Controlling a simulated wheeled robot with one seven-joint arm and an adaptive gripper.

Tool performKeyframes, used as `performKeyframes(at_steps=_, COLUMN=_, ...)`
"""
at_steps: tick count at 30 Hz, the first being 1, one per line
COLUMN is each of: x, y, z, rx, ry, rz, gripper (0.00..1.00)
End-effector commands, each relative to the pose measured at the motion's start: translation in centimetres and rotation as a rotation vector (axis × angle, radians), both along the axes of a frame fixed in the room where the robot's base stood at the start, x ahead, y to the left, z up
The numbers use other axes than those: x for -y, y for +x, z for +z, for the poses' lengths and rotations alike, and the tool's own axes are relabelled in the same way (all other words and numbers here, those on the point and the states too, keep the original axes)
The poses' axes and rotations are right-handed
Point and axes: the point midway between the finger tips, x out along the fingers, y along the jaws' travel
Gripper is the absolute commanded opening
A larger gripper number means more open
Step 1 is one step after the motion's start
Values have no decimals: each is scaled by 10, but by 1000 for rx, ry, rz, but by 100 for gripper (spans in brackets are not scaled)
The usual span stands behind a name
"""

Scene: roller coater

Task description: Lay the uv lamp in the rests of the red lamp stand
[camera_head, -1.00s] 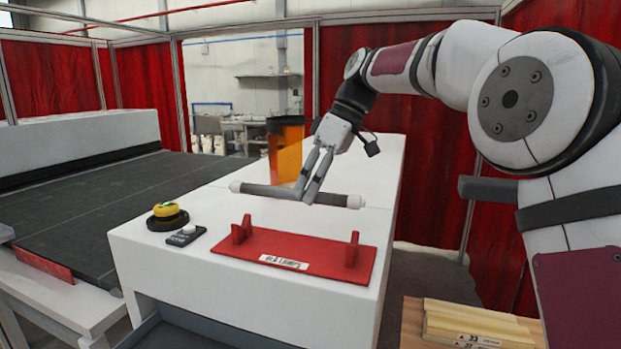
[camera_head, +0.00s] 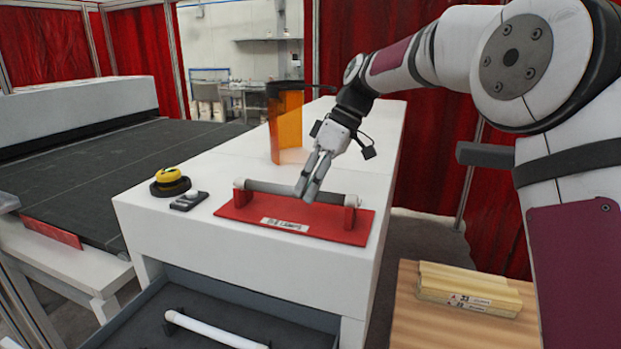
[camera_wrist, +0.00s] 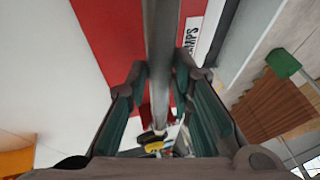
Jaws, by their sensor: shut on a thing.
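The uv lamp (camera_head: 275,189) is a grey tube with white end caps. It lies level along the red lamp stand (camera_head: 262,212), with its ends at the two upright rests and looking seated in them or just above; I cannot tell which. My gripper (camera_head: 307,190) is shut on the lamp right of its middle. In the wrist view the lamp (camera_wrist: 160,50) runs between the fingers of my gripper (camera_wrist: 165,100), over the red base of the stand (camera_wrist: 110,30). The far rest is partly hidden behind the lamp there.
A yellow-topped button (camera_head: 168,177) and a small dark box (camera_head: 189,200) sit left of the stand. An orange shield (camera_head: 287,125) stands behind. An open drawer (camera_head: 150,310) below holds another white tube (camera_head: 212,330). Wooden strips (camera_head: 468,290) lie at right.

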Motion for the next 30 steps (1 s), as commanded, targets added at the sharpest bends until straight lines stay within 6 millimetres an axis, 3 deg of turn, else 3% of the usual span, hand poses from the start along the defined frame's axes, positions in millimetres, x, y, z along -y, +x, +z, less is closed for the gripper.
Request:
performKeyframes(at_steps=11, x=0, y=0, z=-3, rx=0, ry=0, rz=1, gripper=0)
performKeyframes(at_steps=12, x=0, y=0, z=-3, rx=0, ry=0, rz=1, gripper=24)
performKeyframes(at_steps=15, x=0, y=0, z=-3, rx=0, ry=0, rz=0, gripper=45)
performKeyframes(at_steps=25, x=1, y=0, z=-2, rx=0, ry=0, rz=0, gripper=45)
performKeyframes(at_steps=30, x=7, y=3, z=13, rx=3, ry=1, rz=-2, gripper=45)
